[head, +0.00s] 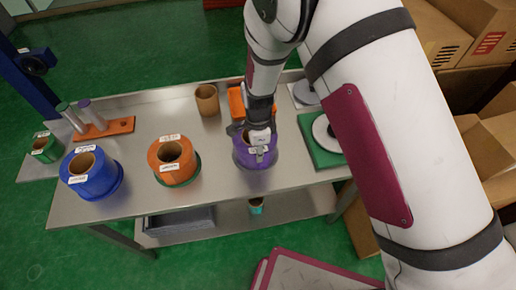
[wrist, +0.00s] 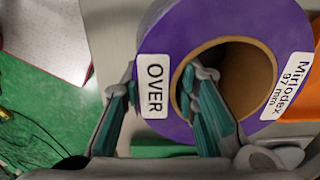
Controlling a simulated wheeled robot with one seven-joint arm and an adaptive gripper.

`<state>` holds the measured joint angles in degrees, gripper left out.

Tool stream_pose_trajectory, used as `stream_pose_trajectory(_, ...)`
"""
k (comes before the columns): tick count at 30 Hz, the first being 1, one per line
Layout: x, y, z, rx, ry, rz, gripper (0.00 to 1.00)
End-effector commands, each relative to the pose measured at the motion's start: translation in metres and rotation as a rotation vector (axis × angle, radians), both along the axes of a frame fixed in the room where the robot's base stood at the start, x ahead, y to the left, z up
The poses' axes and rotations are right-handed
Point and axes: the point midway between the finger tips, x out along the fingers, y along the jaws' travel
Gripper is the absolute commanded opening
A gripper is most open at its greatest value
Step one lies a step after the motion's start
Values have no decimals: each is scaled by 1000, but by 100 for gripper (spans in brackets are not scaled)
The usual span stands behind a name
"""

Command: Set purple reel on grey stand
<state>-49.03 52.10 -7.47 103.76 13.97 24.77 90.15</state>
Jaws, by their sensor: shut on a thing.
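The purple reel (head: 243,157) is under my gripper (head: 260,137) near the table's front edge, right of the middle. In the wrist view the purple reel (wrist: 188,40) has a brown core and white labels, one reading OVER. My gripper (wrist: 160,95) is shut on the reel's wall, with one finger inside the core and the other outside. I cannot tell whether the reel touches the tabletop. A light grey stand with a disc (head: 304,93) appears at the table's back right, partly hidden by my arm.
A green stand with a white disc (head: 330,155) is just right of the reel. An orange reel (head: 170,155) and a blue reel (head: 90,185) stand left. A brown core (head: 207,100), an orange block (head: 236,102) and an orange peg rack (head: 115,128) lie behind. Boxes crowd the right.

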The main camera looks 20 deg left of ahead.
Motion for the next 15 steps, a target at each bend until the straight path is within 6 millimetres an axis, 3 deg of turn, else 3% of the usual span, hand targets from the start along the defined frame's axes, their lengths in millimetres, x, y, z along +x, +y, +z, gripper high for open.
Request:
stream_pose_trajectory(2,1,1,0,3,-3,0,0)
stream_pose_trajectory(3,0,0,-2,0,0,0,32)
stream_pose_trajectory(5,0,0,-2,0,0,1,46)
stream_pose_trajectory(15,0,0,0,0,0,0,48)
